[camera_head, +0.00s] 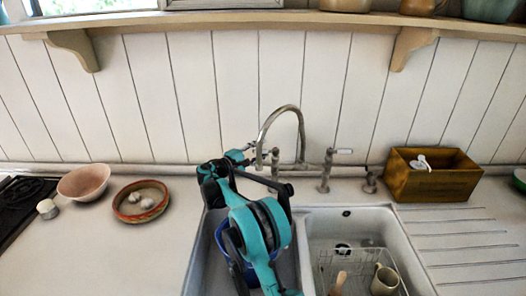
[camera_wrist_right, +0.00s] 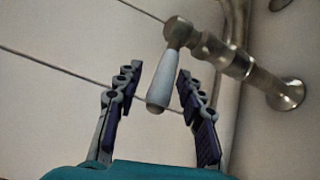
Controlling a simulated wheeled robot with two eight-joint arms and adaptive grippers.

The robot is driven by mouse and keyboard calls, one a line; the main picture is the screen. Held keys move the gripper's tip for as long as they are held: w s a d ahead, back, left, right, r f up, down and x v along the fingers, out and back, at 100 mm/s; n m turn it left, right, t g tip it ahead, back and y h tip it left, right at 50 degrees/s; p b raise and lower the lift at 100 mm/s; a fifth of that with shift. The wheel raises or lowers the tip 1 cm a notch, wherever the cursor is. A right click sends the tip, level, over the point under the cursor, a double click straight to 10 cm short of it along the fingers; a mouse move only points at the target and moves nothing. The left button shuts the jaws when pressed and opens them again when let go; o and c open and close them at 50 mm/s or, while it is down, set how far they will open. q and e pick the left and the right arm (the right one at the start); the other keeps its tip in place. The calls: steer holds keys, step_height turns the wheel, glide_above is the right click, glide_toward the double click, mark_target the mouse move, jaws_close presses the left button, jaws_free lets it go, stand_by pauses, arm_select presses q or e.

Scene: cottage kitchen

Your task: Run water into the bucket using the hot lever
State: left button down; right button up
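The tap has a tall arched metal spout (camera_head: 299,125) at the back of the sink. A lever with a white handle (camera_head: 343,151) is on the tap's right side. Another white lever handle (camera_wrist_right: 162,90) shows in the right wrist view, hanging from a metal joint on the tap. My right gripper (camera_head: 243,155) is at the tap's left side; in the right wrist view (camera_wrist_right: 159,76) its fingers are open on either side of that handle, with gaps visible. No hot or cold mark is readable. A blue bucket (camera_head: 223,238) stands in the left basin, mostly hidden by my right arm. My left gripper is out of view.
The right basin (camera_head: 347,226) holds a wire rack with a mug (camera_head: 385,280). A wooden box (camera_head: 431,176) stands behind the drainer. Bowls (camera_head: 84,182) (camera_head: 140,201) stand on the left counter. A shelf (camera_head: 270,19) runs above the tap.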

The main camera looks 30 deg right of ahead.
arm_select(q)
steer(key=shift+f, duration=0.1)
arm_select(e)
steer(key=shift+w+d, duration=0.1)
steer(key=shift+d, duration=0.5)
steer(key=shift+c, duration=0.3)
jaws_close()
